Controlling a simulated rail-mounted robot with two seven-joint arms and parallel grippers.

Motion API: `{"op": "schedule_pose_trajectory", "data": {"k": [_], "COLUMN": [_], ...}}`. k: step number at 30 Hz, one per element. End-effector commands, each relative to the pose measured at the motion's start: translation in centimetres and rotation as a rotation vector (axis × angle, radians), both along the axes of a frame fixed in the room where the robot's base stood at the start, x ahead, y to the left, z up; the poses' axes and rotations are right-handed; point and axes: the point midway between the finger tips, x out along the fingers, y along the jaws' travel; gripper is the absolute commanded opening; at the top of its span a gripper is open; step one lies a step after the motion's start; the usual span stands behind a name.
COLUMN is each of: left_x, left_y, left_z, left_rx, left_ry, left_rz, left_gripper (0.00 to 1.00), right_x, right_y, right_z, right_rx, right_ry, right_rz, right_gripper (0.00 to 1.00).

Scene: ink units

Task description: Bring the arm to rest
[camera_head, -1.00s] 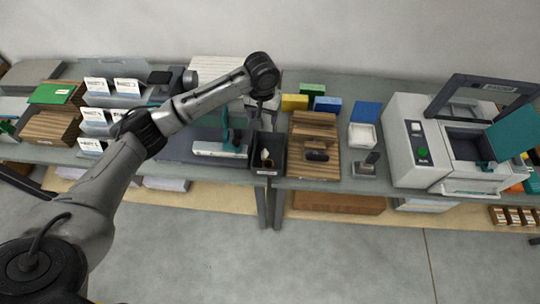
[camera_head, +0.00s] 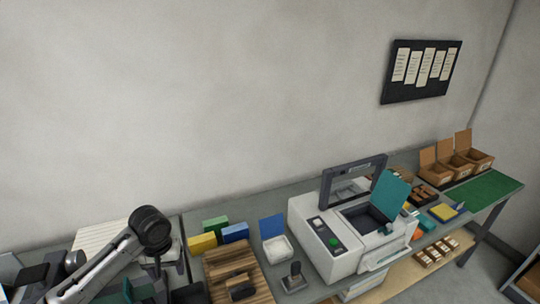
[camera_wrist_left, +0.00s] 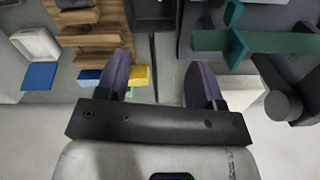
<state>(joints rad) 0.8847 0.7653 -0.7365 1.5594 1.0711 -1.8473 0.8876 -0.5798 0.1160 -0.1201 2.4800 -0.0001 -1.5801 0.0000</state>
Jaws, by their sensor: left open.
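My left arm (camera_head: 98,268) comes in at the lower left of the head view, with its wrist bent down over the bench. My left gripper (camera_wrist_left: 162,72) shows in the left wrist view with its two dark fingers well apart and nothing between them. It hangs above the bench, over the gap between the wooden rack (camera_wrist_left: 88,42) and a teal-handled device (camera_wrist_left: 240,40). In the head view the fingers are small and hard to make out. My right gripper is not in view.
Right of the arm stand yellow (camera_head: 202,242), green and blue boxes and the wooden rack (camera_head: 228,262). Farther right are a white printer-like machine (camera_head: 330,245), open cardboard boxes (camera_head: 470,158) and a green mat (camera_head: 485,188). A notice board (camera_head: 421,72) hangs on the bare wall.

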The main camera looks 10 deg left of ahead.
Motion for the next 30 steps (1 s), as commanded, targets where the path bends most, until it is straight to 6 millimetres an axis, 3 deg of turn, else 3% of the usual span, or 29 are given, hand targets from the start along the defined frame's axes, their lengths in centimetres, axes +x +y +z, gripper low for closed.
{"op": "schedule_pose_trajectory", "data": {"k": [5,10,14,19,21,24,30], "left_x": [0.2,2.0,3.5,4.5,4.2,3.0,-0.7], "left_y": [-0.1,0.4,-0.2,-2.9,-4.5,-6.7,-9.8], "left_z": [0.0,0.9,4.7,10.9,12.8,14.1,13.3], "left_rx": [-0.005,0.121,0.285,0.456,0.513,0.573,0.595], "left_ry": [-0.016,-0.147,-0.325,-0.561,-0.655,-0.771,-0.92], "left_rz": [-0.145,-0.398,-0.594,-0.754,-0.805,-0.853,-0.852], "left_gripper": [0.61,0.61,0.61,0.61,0.61,0.61,0.61], "right_x": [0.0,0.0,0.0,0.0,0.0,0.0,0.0], "right_y": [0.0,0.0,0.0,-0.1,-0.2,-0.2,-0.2], "right_z": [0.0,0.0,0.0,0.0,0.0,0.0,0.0], "right_rx": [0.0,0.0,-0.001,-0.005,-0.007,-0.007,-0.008], "right_ry": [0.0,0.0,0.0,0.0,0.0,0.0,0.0], "right_rz": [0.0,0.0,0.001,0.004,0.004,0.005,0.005], "right_gripper": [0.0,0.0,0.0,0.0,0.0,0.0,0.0]}}
